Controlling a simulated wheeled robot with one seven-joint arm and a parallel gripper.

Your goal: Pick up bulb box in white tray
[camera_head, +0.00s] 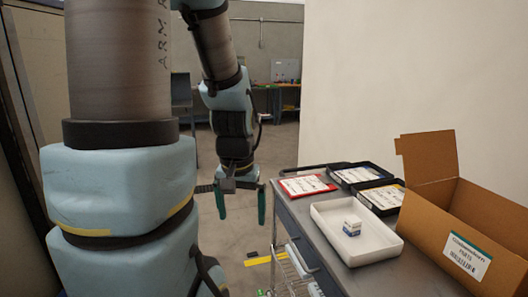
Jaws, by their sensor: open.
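The tray lies on a grey cart top, left of a cardboard box. My gripper (241,205) hangs to the left of the cart, pointing down with its two green fingers spread apart and nothing between them. It is apart from the bulb box and the tray.
An open cardboard box (422,222) with a raised flap stands right of the tray. A red-edged card (307,185) and black trays (357,174) with papers lie behind. The cart (318,245) has a raised left edge. Floor left of it is mostly clear.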

